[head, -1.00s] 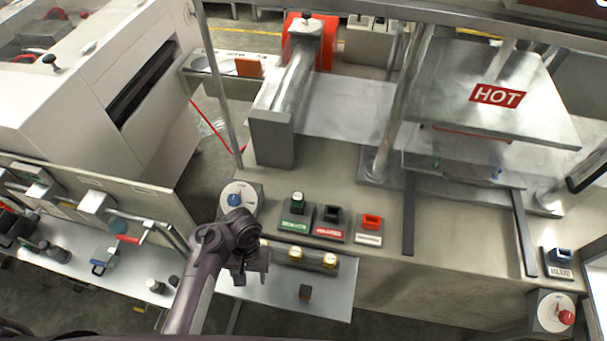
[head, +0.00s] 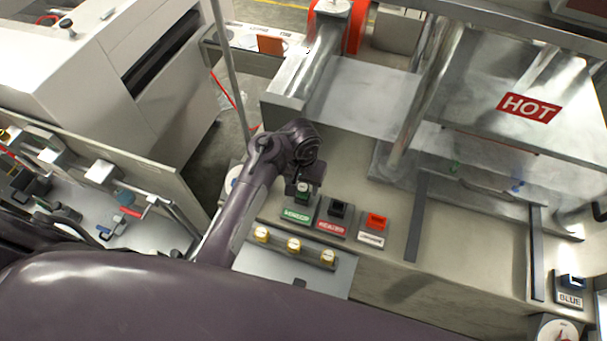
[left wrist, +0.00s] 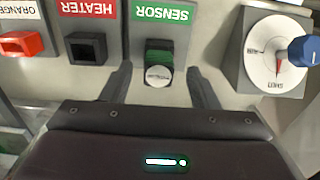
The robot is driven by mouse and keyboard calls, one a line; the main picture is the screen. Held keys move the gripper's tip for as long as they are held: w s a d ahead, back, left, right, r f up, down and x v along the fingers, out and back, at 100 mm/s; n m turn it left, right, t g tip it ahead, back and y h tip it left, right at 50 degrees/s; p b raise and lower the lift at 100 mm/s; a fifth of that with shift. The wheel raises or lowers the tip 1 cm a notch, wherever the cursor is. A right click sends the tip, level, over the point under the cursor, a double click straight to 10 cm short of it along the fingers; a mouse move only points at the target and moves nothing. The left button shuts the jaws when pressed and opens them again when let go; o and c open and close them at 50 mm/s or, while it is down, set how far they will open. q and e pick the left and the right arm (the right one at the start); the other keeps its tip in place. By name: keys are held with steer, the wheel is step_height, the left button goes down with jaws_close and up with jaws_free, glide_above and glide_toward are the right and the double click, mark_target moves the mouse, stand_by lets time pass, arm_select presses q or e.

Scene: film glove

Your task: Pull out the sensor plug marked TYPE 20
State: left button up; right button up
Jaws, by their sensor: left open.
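The sensor plug (left wrist: 158,76) is a dark round plug with a pale end label too small to read. It sits in the green socket under the SENSOR sign (left wrist: 165,14). In the head view the plug (head: 303,186) shows just below my left gripper (head: 306,180). In the left wrist view my left gripper (left wrist: 160,88) is open, with one finger on each side of the plug and a visible gap to each. My right gripper is not in view.
Beside the plug are the black HEATER socket (left wrist: 86,47) and the orange socket (left wrist: 20,44). A dial with a blue knob (left wrist: 301,52) stands at the other side. A HOT press plate (head: 565,125) is at right.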

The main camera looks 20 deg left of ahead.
arm_select(q)
steer(key=shift+w+f, duration=0.1)
steer(key=shift+f, duration=1.1)
steer(key=c, duration=1.1)
steer(key=shift+o, duration=0.2)
steer(key=shift+w+r, duration=0.15)
steer(key=shift+r, duration=0.15)
steer(key=shift+s+r, duration=0.2)
steer(key=shift+w+r, duration=0.1)
steer(key=shift+r, duration=2)
